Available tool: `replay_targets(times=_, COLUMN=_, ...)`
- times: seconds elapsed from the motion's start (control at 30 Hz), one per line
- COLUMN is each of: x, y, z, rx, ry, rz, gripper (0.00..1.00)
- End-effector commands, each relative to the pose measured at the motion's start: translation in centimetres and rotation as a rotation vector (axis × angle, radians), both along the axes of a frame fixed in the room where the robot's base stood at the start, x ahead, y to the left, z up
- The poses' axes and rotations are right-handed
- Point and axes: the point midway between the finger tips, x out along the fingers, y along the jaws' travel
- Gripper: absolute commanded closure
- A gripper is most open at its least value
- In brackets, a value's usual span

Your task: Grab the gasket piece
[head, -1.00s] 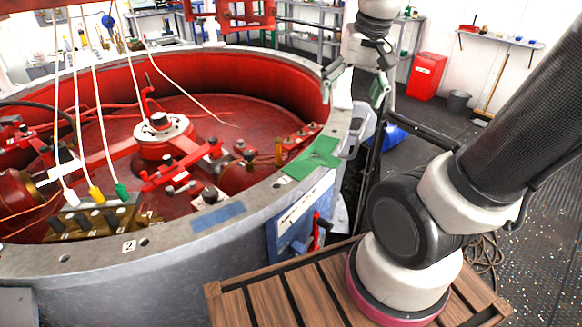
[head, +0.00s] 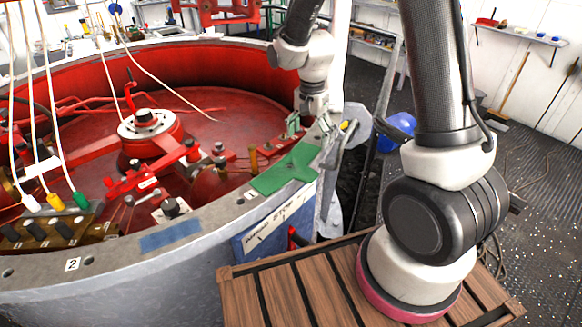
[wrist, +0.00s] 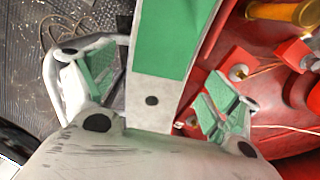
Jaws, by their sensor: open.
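The gasket piece (head: 288,170) is a flat, bright green sheet with an uneven outline. It lies on the grey rim (head: 208,208) of the big round red vessel. In the wrist view the gasket piece (wrist: 166,40) runs from the top edge toward the middle, with bare pale rim around its near end. My gripper (head: 311,139) is low over the rim, beyond the gasket piece. Its green-padded fingers are spread wide and empty. In the wrist view my gripper (wrist: 158,92) has one finger on each side of the rim strip. I cannot tell whether the fingers touch the rim.
The red vessel interior (head: 215,125) holds pipes, valves and a central hub (head: 148,122). White cables hang at the left. A blue tape strip (head: 170,240) lies on the near rim. A slatted wooden platform (head: 300,290) is in front, and a blue object (head: 397,128) stands beyond the rim.

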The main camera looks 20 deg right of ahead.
Motion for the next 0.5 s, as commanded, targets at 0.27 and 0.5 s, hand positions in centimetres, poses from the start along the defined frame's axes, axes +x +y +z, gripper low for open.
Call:
replay_targets(times=0.27, x=0.0, y=0.0, z=-2.1, rx=0.0, ry=0.0, rz=0.001, gripper=0.12)
replay_targets(times=0.5, x=0.0, y=0.0, z=-2.1, rx=0.0, ry=0.0, rz=0.001, gripper=0.12)
